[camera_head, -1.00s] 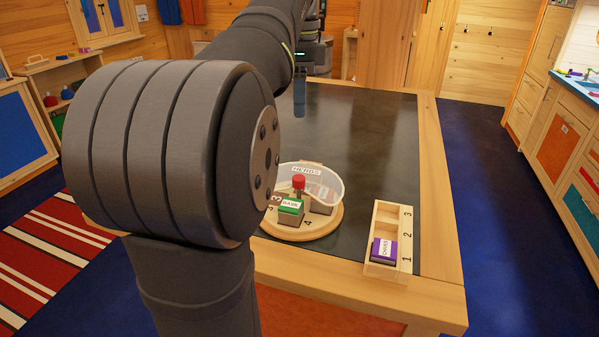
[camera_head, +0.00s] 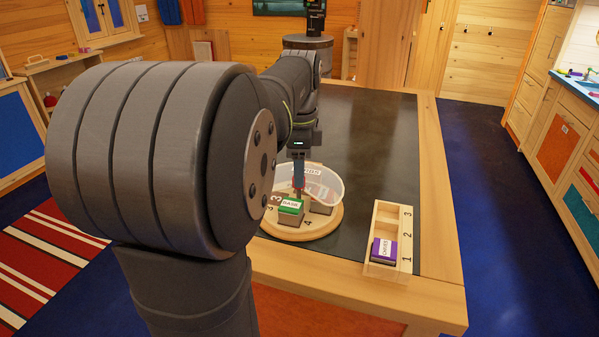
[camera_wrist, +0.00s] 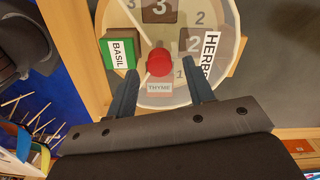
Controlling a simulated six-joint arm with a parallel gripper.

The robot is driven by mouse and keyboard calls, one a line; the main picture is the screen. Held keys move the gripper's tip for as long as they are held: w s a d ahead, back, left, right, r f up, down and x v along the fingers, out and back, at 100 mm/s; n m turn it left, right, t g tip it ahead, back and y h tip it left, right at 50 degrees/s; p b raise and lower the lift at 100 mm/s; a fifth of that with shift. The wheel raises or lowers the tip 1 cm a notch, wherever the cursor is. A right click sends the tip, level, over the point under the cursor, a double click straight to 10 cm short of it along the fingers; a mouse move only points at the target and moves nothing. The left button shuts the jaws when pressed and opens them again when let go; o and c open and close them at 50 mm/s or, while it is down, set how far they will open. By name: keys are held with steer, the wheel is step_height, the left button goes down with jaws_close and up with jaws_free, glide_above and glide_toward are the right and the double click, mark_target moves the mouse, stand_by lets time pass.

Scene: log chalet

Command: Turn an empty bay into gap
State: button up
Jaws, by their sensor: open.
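A round wooden turntable (camera_head: 290,233) stands on the table, with a clear cover (camera_head: 328,186) labelled HERBS over part of it. A red knob (camera_wrist: 159,62) is at its centre. A green BASIL box (camera_head: 290,206) sits uncovered at the front; it also shows in the wrist view (camera_wrist: 122,52). A pale THYME label (camera_wrist: 159,87) and dark blocks, one marked 3 (camera_wrist: 160,9), show around the knob. My open gripper (camera_wrist: 161,70) is above the turntable, its fingers either side of the knob in the wrist view. I cannot tell whether they touch it.
A wooden rack (camera_head: 391,212) numbered 1 to 3 stands to the right. A purple box (camera_head: 383,250) lies in its slot 1; the other slots look empty. The dark tabletop (camera_head: 380,130) behind is clear. My arm hides the table's left side.

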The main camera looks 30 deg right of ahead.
steer(key=shift+f, duration=0.75)
steer(key=c, duration=1)
steer(key=shift+n, duration=0.3)
